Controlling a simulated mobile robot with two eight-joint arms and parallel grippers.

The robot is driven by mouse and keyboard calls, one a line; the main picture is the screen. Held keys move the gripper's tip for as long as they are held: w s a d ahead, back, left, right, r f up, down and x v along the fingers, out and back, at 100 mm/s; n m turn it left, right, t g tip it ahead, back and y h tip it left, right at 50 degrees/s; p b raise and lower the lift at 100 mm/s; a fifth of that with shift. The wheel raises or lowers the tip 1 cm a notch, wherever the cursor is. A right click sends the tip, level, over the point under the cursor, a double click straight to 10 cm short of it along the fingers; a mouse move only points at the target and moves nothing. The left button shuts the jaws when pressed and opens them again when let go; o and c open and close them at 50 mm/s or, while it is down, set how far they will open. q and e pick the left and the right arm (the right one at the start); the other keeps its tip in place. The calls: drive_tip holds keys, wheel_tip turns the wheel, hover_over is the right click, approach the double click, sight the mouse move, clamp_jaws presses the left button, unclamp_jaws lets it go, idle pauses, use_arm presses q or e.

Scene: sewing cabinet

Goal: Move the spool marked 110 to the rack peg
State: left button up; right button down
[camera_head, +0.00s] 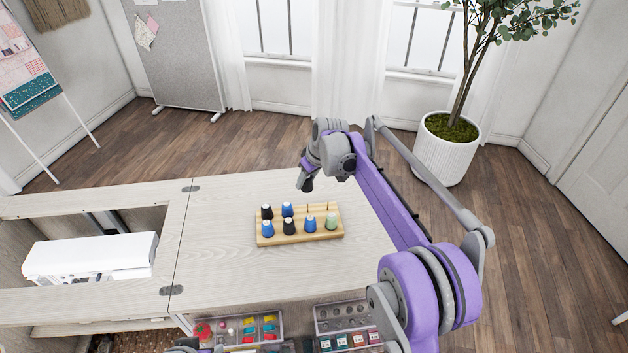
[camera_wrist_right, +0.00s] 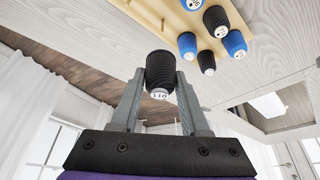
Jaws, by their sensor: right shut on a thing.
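My right gripper (camera_head: 306,178) is shut on a black spool (camera_wrist_right: 160,72) with a white end marked 110. The spool (camera_head: 307,185) is held in the air behind the rack, clear of the tabletop. The wooden rack (camera_head: 262,241) stands on the cabinet top. Its back row holds a black spool and a blue spool at the left, then two bare pegs (camera_head: 326,207) at the right. The right wrist view shows the rack (camera_wrist_right: 150,14) beyond the held spool. My left gripper is not clearly seen.
Blue spools (camera_head: 310,223), a black spool (camera_head: 289,226) and a green spool (camera_head: 331,221) fill the rack's front row. A white sewing machine (camera_head: 90,255) sits in the cabinet opening at left. Open trays (camera_head: 278,327) are at the front. The tabletop around the rack is clear.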

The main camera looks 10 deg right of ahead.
sight(307, 190)
wheel_tip(307, 190, down, 5)
drive_tip(key=b, duration=0.3)
drive_tip(key=shift+f, duration=0.1)
drive_tip(key=shift+r, duration=0.4)
drive_tip(key=shift+f, duration=0.85)
drive_tip(key=shift+f+b, duration=1.05)
drive_tip(key=shift+f, duration=0.45)
drive_tip(key=shift+c, duration=1.7)
unclamp_jaws()
drive_tip(key=shift+r, duration=0.1)
drive_tip(key=v, duration=1)
drive_tip(key=shift+r+p, duration=0.35)
drive_tip(key=shift+p, duration=0.1)
